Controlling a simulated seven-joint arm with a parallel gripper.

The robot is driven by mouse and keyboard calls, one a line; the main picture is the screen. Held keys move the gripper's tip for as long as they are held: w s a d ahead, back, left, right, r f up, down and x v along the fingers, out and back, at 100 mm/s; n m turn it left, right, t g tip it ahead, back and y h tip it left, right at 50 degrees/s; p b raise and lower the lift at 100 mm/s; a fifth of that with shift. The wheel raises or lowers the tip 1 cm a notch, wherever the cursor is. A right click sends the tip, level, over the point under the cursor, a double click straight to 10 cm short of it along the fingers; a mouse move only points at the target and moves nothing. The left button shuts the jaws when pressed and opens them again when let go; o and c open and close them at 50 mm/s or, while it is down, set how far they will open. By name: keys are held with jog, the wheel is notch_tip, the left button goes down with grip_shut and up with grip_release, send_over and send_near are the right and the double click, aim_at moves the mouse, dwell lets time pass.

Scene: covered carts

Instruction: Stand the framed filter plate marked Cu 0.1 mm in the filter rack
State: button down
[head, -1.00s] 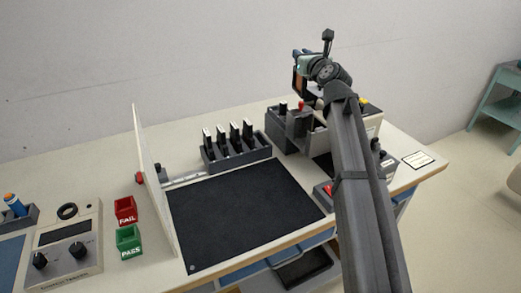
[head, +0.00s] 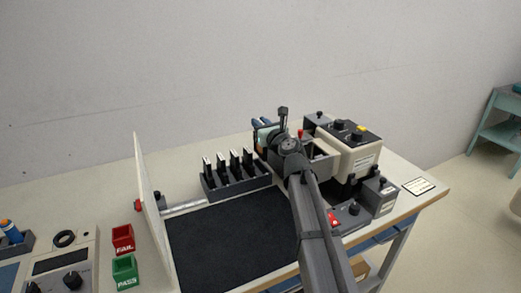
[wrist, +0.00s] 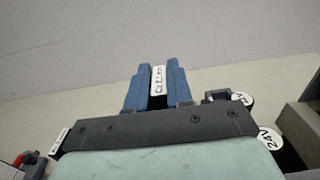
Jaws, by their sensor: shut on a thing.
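My gripper (head: 262,124) is in the head view above the right end of the dark filter rack (head: 240,185), near the grey-and-cream machine. In the wrist view its blue fingers (wrist: 158,88) are shut on a framed plate with a white label (wrist: 158,80). The label is small and turned, and seems to read Cu 0.1 mm. The plate's lower part is hidden by the gripper body and arm. The rack holds several dark upright plates with white tabs in a row. Whether it has a free slot at its right end, I cannot tell.
A cream box with black knobs (head: 350,147) stands right of the arm. A black mat (head: 225,235) lies in front of the rack. A thin white upright panel (head: 150,205) stands at left, with red FAIL (head: 123,239) and green PASS (head: 125,271) bins beyond it.

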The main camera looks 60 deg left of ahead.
jog(key=shift+f, duration=4.55)
jog(key=c, duration=1)
grip_release()
jog(key=shift+f, duration=0.1)
jog(key=d, duration=1.2)
